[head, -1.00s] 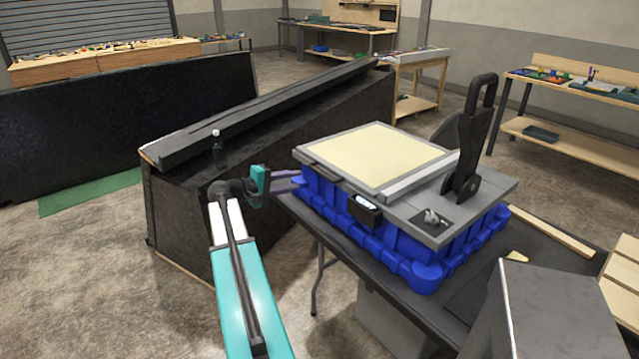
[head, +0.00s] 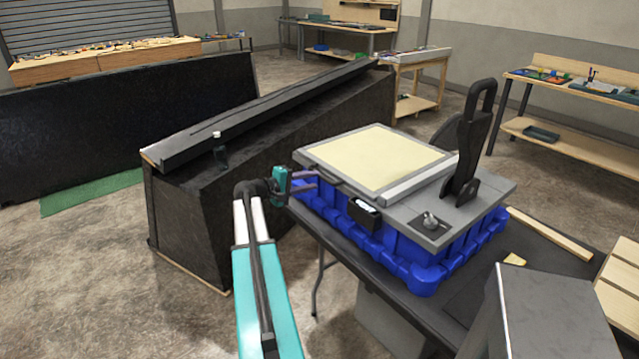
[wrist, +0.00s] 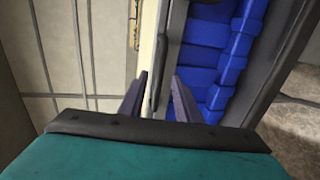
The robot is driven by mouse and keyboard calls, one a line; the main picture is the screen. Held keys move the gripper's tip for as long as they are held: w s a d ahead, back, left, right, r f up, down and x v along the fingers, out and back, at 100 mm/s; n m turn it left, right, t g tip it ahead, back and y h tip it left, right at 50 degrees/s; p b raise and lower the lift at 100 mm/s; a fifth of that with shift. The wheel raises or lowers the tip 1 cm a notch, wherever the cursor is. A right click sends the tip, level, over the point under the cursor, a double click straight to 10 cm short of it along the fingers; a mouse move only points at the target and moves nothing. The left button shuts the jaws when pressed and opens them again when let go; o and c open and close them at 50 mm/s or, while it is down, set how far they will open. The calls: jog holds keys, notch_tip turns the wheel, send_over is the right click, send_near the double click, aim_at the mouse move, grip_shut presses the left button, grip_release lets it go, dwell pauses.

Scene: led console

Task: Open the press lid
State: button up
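The press (head: 410,235) has a blue ribbed base and a grey top, and it stands on a dark table. Its lid (head: 385,155), a grey frame around a cream panel, lies flat and looks closed. A dark bar handle (head: 328,175) sits on the lid's near-left edge. My gripper (head: 312,180) is at that edge, just left of the handle. In the wrist view the gripper (wrist: 160,95) is open, with a dark bar-like part and the pale lid edge showing between its fingers. I cannot tell whether either finger touches.
A tall black lever (head: 470,145) rises at the press's right. A small black box (head: 364,212) is on its front. A long black bench (head: 270,150) stands close behind my arm. A grey box (head: 550,310) is at the front right.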

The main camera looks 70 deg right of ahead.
aim_at(324, 177)
jog(key=shift+p+x, duration=0.8)
jog(key=shift+x, duration=2.3)
